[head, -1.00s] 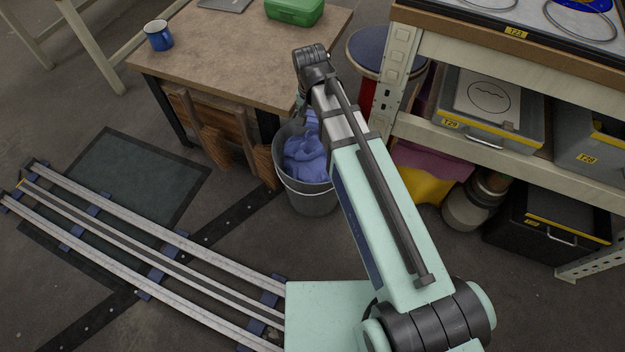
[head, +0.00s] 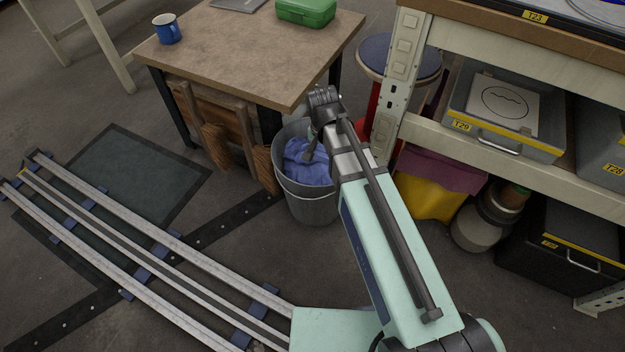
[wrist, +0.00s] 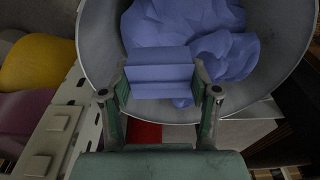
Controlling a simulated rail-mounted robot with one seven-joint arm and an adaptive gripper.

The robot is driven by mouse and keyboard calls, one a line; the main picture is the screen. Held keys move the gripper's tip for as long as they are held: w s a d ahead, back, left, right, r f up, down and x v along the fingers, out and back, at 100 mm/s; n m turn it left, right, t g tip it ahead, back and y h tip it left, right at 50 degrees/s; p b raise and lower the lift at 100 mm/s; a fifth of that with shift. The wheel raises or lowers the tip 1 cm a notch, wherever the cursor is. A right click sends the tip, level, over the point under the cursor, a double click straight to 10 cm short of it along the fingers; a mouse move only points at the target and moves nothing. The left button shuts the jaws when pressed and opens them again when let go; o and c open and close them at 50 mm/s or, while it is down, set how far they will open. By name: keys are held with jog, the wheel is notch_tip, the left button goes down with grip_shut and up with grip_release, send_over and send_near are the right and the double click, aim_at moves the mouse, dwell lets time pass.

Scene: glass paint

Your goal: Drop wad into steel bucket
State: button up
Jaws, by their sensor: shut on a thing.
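The steel bucket (head: 310,205) stands on the floor beside the wooden table, with crumpled blue cloth (head: 298,172) inside. In the wrist view the bucket's wall (wrist: 98,45) curves around more blue cloth (wrist: 185,22). My gripper (head: 312,154) points down over the bucket's mouth. In the wrist view my gripper (wrist: 160,90) is shut on a folded blue wad (wrist: 160,72), held between both fingertips in front of the cloth. How far the wad is above the cloth is hard to tell. In the head view I cannot separate it from the blue cloth.
The wooden table (head: 245,45) with a blue mug (head: 167,29) and green box (head: 306,11) stands behind the bucket. A shelf post (head: 388,85) and a round stool (head: 400,52) are close on the right.

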jog(key=shift+f+b, duration=0.65)
jog(key=shift+f, duration=0.3)
jog(key=o, duration=1.2)
jog(key=shift+c, duration=0.2)
jog(key=shift+r, duration=0.1)
jog(key=r, duration=0.4)
jog(key=s+r, duration=0.1)
jog(key=r, duration=0.6)
jog(key=shift+s+a+r, duration=0.2)
jog(key=shift+a+r, duration=0.05)
jog(key=shift+r, duration=0.15)
